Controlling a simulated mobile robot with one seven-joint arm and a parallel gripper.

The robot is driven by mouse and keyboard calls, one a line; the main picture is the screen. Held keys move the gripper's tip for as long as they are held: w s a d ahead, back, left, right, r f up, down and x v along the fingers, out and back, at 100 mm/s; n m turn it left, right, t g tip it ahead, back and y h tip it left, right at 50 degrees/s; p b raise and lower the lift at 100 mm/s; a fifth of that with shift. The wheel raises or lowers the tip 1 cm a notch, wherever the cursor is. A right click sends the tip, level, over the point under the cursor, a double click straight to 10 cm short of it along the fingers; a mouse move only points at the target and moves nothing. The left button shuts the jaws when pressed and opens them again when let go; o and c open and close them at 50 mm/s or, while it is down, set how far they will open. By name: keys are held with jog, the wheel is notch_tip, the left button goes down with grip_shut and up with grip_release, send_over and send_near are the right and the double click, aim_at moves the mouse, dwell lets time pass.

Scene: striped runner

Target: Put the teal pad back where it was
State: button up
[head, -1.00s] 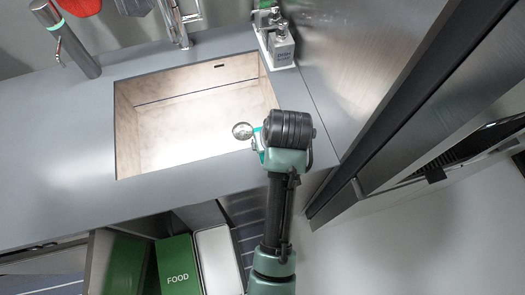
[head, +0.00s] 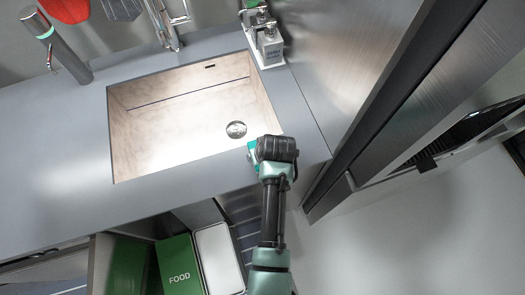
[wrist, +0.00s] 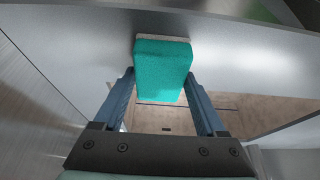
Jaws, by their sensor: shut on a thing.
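The teal pad (wrist: 162,68) is a teal sponge-like block with a pale layer along its far edge. In the wrist view it sits between the two blue fingers of my gripper (wrist: 161,88), which is shut on it. In the head view a small teal bit of the pad (head: 252,148) shows at the left of my wrist, by the sink's right front corner. Most of the pad is hidden there by my arm. The sink (head: 160,140) is empty, with a round drain (head: 236,129) just left of my gripper.
A soap dispenser caddy (head: 265,42) stands behind the sink's right back corner. The faucet (head: 165,22) is behind the sink. A grey bottle (head: 57,45) stands at the back left. An open drawer below holds a green FOOD bin (head: 179,268) and a white-rimmed bin (head: 218,258). The left counter is clear.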

jog(key=shift+f, duration=0.15)
jog(key=o, duration=1.4)
jog(key=v, duration=1.2)
jog(key=shift+r, duration=0.25)
